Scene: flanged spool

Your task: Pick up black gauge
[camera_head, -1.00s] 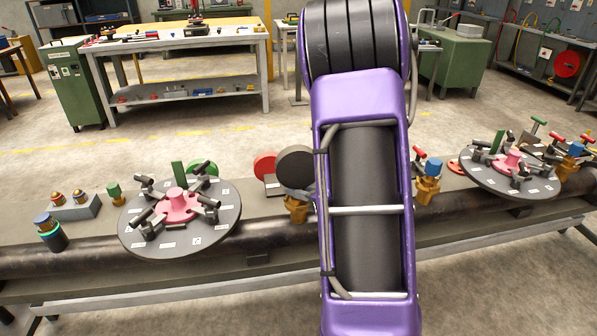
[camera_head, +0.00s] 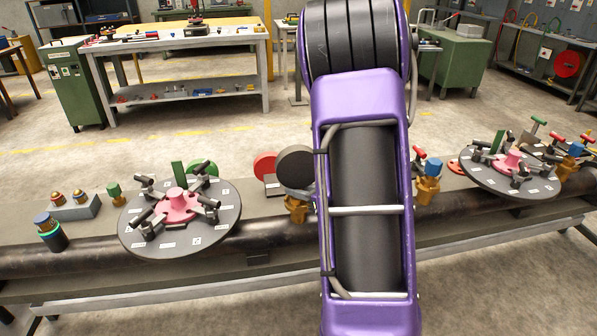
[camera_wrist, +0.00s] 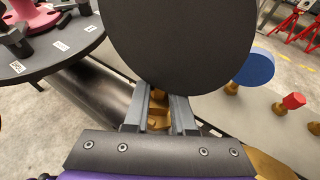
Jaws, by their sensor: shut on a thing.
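The black gauge is a large flat dark disc (camera_head: 295,167), upright above the workbench just left of my arm. In the wrist view the disc (camera_wrist: 185,40) fills the top middle, directly beyond my fingers. My gripper (camera_wrist: 158,105) is shut on the gauge at its lower part, with the fingers either side below the disc. A brass fitting (camera_head: 297,207) stands under the disc, and brass shows between my fingers. I cannot tell whether the gauge touches the fitting. In the head view my arm hides my gripper.
A round dark flange (camera_head: 215,235) with a pink hub lies left; another flange (camera_head: 535,187) is at right. A red disc (camera_head: 265,166) stands close behind the gauge. A blue-topped brass valve (camera_head: 429,180) is right of my arm. A dark pipe (camera_head: 85,263) runs along the bench.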

